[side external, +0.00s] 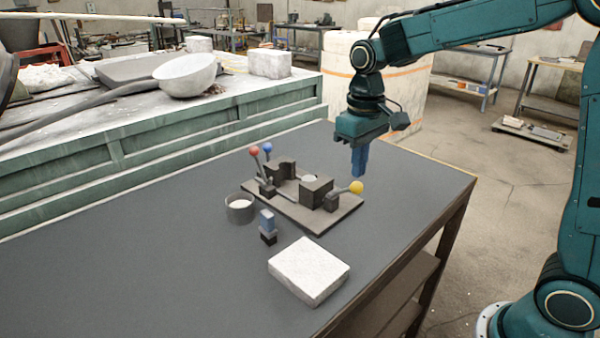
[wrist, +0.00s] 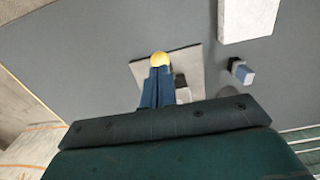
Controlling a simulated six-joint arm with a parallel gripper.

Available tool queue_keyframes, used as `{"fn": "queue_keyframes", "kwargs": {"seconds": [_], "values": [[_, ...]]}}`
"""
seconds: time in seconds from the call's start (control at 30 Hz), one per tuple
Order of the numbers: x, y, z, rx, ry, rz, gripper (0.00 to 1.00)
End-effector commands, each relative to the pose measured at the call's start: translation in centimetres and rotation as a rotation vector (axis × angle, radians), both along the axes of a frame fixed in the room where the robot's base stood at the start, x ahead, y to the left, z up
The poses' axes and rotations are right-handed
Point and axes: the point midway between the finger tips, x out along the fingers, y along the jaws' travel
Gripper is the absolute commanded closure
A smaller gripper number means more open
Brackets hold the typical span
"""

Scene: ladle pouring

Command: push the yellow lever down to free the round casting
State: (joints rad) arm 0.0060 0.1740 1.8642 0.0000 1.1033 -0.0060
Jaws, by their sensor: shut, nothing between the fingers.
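The yellow lever's ball knob (side external: 356,187) sticks out at the right end of a brown fixture plate (side external: 330,218). In the wrist view the knob (wrist: 159,58) shows just beyond my fingertips. My gripper (side external: 359,174) is shut and empty, pointing down, with its blue fingers close to the knob; I cannot tell whether they touch it. In the wrist view the fingers (wrist: 157,75) lie together. The round casting seems to be the pale disc (side external: 309,178) at the dark block (side external: 316,192), mostly hidden by it.
Red (side external: 254,151) and blue (side external: 267,147) knobbed levers stand at the plate's left end. A small cup (side external: 240,208), a blue-and-black block (side external: 267,224) and a white slab (side external: 308,270) stand in front. The grey table is clear at left.

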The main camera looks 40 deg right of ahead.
Motion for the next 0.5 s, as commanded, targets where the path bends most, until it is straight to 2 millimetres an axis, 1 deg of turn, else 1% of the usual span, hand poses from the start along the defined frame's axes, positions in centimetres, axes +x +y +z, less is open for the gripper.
{"fn": "queue_keyframes", "kwargs": {"seconds": [0.17, 0.5], "values": [[0.0, 0.0, -0.1, 0.000, 0.000, 0.000, 1.00], [0.0, 0.0, -1.0, 0.000, 0.002, 0.000, 1.00]]}}
